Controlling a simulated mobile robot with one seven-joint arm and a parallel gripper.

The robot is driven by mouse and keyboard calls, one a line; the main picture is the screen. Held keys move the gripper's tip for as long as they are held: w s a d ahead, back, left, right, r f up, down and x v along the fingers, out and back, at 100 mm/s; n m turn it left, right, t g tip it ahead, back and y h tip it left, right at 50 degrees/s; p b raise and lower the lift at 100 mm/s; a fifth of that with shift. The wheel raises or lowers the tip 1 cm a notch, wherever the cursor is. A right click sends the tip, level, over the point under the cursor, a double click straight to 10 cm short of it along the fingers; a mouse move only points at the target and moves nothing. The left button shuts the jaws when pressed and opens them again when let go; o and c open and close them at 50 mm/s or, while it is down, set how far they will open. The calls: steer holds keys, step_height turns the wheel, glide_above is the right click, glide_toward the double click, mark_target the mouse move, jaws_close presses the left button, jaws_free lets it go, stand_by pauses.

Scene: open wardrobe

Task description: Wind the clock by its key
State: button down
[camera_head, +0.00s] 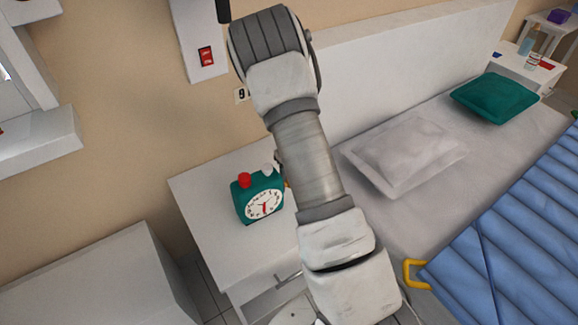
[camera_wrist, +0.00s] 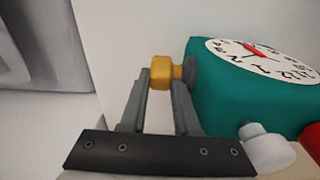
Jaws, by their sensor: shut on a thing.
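The clock (camera_head: 262,195) is a teal box with a white dial, a red button and a light knob on top. It stands on the white bedside table (camera_head: 215,215) in the head view. In the wrist view the clock (camera_wrist: 225,98) fills the right side, its dial towards the top. The yellow key (camera_wrist: 161,73) sticks out from the clock's side on a grey base. My gripper (camera_wrist: 161,84) is shut on the key, one finger on each side of it. In the head view my arm hides most of the key and the gripper.
A bed with a white pillow (camera_head: 405,154), a green pillow (camera_head: 494,97) and a blue quilt (camera_head: 510,235) stands to the right of the table. A wall panel with a red switch (camera_head: 206,56) is behind. The tabletop left of the clock is clear.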

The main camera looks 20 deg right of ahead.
steer(key=g+p, duration=0.2)
steer(key=shift+w+g+h+p, duration=0.25)
steer(key=shift+g+h+p, duration=0.05)
steer(key=shift+p, duration=0.1)
steer(key=shift+w+f+g+b, duration=0.1)
steer(key=shift+f+g+b, duration=0.15)
steer(key=shift+g, duration=0.35)
steer(key=shift+w+f+g+b, duration=0.1)
steer(key=shift+f+g+b, duration=0.1)
steer(key=shift+g, duration=0.4)
steer(key=g+b, duration=0.1)
steer(key=b, duration=0.1)
steer(key=g+b, duration=0.1)
steer(key=shift+w+f+g+h+b, duration=0.1)
steer(key=shift+f+g+h+b, duration=0.2)
steer(key=shift+f+g+b, duration=0.1)
steer(key=g+b, duration=0.1)
steer(key=b, duration=0.1)
steer(key=shift+a+b, duration=0.1)
steer(key=shift+b, duration=0.25)
steer(key=shift+r+g+b, duration=0.1)
steer(key=shift+g+b, duration=0.5)
steer(key=shift+b, duration=0.1)
steer(key=shift+r+g, duration=0.15)
steer(key=shift+g, duration=0.15)
steer(key=c, duration=0.9)
jaws_free()
steer(key=shift+h, duration=0.3)
